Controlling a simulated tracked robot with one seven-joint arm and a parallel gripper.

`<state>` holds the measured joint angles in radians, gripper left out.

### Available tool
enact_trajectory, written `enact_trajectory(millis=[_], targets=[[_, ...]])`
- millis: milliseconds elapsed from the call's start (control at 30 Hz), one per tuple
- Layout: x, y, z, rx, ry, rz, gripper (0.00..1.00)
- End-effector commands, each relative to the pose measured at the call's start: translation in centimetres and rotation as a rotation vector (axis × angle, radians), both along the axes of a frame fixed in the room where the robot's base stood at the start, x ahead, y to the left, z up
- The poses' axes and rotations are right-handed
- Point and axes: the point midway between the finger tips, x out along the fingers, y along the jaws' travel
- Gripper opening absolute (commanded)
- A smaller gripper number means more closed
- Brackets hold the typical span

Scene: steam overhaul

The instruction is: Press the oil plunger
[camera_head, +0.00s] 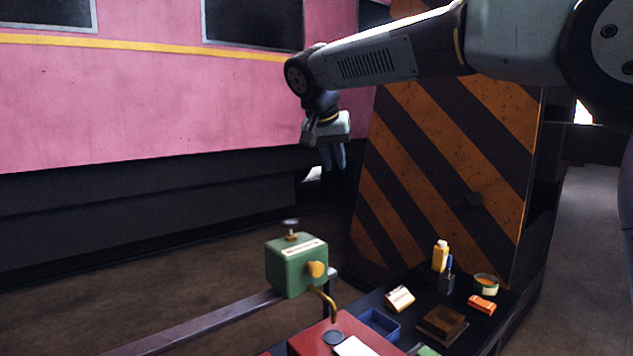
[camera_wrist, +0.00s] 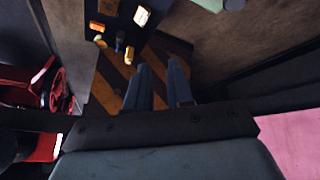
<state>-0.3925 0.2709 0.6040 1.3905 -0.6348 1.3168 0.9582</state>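The oil plunger (camera_head: 291,224) is a dark round knob on a short stem, standing up from the top of a green oiler box (camera_head: 290,270). The box has a pale label, a yellow round fitting and a brass spout bending down over a red block. My gripper (camera_head: 333,168) hangs fingers down, above and to the right of the plunger in the head view, well apart from it. In the wrist view my gripper (camera_wrist: 160,65) shows two blue-grey fingers with a gap between them and nothing held. A green edge at the top of the wrist view may be the oiler box.
A dark bench holds a blue tray (camera_head: 380,324), a yellow bottle (camera_head: 440,255), a brown block (camera_head: 442,324), an orange item (camera_head: 482,303) and a tin (camera_head: 486,284). A striped panel (camera_head: 450,170) stands behind it. A metal rail (camera_head: 200,325) meets the oiler; the pink carriage (camera_head: 150,95) is behind.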

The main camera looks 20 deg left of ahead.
Motion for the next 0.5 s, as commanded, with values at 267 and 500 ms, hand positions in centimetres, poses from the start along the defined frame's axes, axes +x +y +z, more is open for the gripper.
enact_trajectory(millis=[267, 500], targets=[[-2.9, -11.7, 0.1, -0.080, 0.012, 0.010, 0.00], [-6.8, -21.5, -1.2, -0.099, 0.039, -0.001, 0.00]])
